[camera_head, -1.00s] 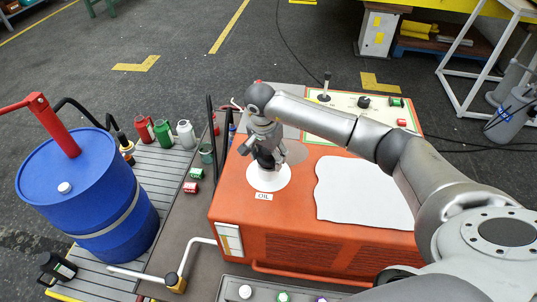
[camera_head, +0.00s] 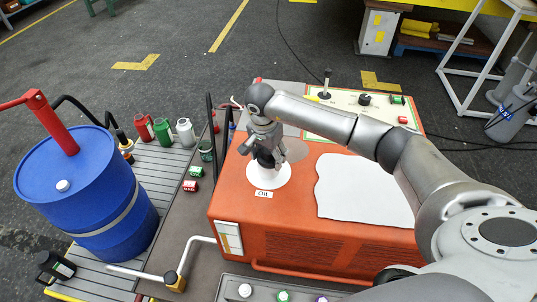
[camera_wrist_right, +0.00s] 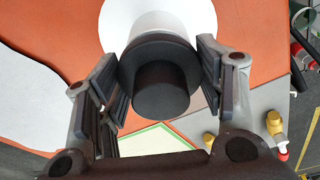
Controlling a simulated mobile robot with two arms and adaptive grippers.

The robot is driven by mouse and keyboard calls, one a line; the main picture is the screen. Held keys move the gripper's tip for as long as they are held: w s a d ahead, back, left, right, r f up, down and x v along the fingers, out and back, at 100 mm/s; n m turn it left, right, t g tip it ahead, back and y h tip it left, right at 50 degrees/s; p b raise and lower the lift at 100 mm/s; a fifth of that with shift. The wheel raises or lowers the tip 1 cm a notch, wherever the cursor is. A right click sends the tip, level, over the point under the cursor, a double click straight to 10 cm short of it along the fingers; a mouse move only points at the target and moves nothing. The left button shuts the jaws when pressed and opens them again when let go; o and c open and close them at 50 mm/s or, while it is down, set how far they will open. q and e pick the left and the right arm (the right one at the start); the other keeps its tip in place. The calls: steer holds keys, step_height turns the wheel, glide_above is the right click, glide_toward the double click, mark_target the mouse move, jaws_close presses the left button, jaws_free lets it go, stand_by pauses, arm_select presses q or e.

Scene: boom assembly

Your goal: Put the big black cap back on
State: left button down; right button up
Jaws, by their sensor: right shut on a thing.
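The big black cap (camera_wrist_right: 163,88) is between the fingers of my right gripper (camera_wrist_right: 163,68) in the right wrist view, with both fingers against its sides. In the head view the same gripper (camera_head: 266,157) points down over the white round filler marked OIL (camera_head: 267,178) on the orange machine. The cap (camera_head: 265,160) shows there only as a dark patch under the fingers. The cap is in line with the white neck (camera_wrist_right: 158,20). I cannot tell whether it is fully seated. My left gripper is not in view.
The orange machine (camera_head: 290,225) has a white sheet (camera_head: 362,190) on top and a control panel (camera_head: 345,118) behind. A blue drum (camera_head: 75,190) and several small cans, including a red one (camera_head: 144,128), stand to the left. Two dark upright bars (camera_head: 213,130) rise close left of the gripper.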

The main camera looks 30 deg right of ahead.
mark_target(265, 153)
steer(key=shift+r, duration=0.65)
stand_by(0.6)
steer(key=shift+f+b, duration=0.65)
steer(key=shift+f, duration=0.2)
stand_by(0.3)
steer(key=o, duration=0.8)
steer(key=shift+s+a+r+p, duration=0.15)
steer(key=shift+a+r+p, duration=0.1)
steer(key=shift+r+p, duration=1.25)
steer(key=shift+s+a+r+p, duration=0.15)
steer(key=shift+r+p, duration=0.6)
steer(key=shift+r, duration=1.45)
steer(key=shift+s+a+r+p, duration=0.1)
steer(key=shift+a+r+p, duration=0.2)
steer(key=shift+r+p, duration=1.2)
steer(key=shift+r+b, duration=0.3)
steer(key=shift+b, duration=0.05)
